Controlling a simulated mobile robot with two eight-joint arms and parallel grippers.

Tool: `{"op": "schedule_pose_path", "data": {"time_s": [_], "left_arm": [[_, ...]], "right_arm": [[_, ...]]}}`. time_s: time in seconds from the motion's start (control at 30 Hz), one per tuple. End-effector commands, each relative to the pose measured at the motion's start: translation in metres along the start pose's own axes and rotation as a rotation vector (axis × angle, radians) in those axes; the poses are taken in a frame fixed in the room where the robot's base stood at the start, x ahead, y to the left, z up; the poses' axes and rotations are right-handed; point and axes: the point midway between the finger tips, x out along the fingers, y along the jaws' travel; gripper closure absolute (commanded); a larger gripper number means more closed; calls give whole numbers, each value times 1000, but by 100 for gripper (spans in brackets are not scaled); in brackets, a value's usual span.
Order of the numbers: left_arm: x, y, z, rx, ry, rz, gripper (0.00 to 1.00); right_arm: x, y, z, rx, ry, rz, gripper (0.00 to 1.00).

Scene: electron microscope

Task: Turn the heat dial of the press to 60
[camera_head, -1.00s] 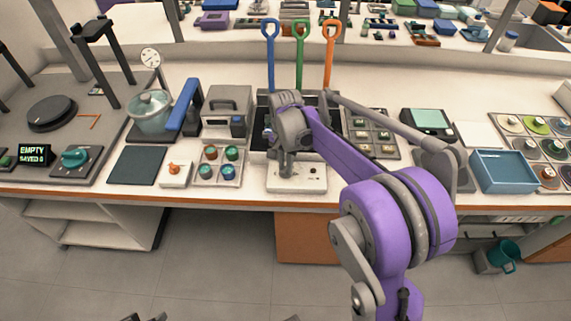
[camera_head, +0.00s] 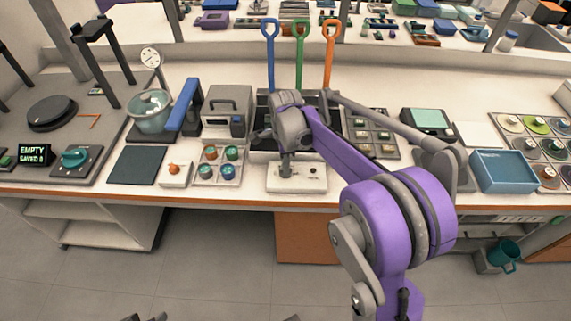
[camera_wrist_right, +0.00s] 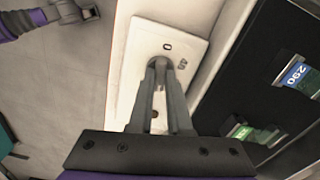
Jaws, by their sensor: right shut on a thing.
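The white control panel (camera_head: 312,183) stands at the front edge of the bench, below a dark block with three coloured handles. My right gripper (camera_head: 286,173) points down over the left half of this panel. In the right wrist view, the fingers of my right gripper (camera_wrist_right: 159,72) are shut on a small grey dial (camera_wrist_right: 157,62) on the white panel (camera_wrist_right: 130,62). The fingers hide most of the dial, so its pointer cannot be read. Small dark marks show on the panel just beyond the dial and to its right. My left gripper cannot be made out.
Blue (camera_head: 270,50), green (camera_head: 300,52) and orange (camera_head: 329,50) handles rise behind the panel. A block of coloured knobs (camera_head: 218,166) is to its left. A blue tray (camera_head: 503,172) is at the right.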

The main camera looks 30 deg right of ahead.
Motion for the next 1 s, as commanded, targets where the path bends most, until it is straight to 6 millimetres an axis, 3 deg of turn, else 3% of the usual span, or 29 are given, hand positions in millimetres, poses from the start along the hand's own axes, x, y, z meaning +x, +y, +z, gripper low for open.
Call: {"op": "schedule_pose_path", "data": {"time_s": [0.4, 0.97, 1.0], "left_arm": [[0, 0, 0, 0, 0, 0, 50], [0, 0, 0, 0, 0, 0, 50], [0, 0, 0, 0, 0, 0, 50]], "right_arm": [[-1, -1, 0, 192, 1, -2, 100], [-1, -1, 0, 221, 0, -2, 100], [-1, -1, 0, 221, 0, -2, 78]]}}
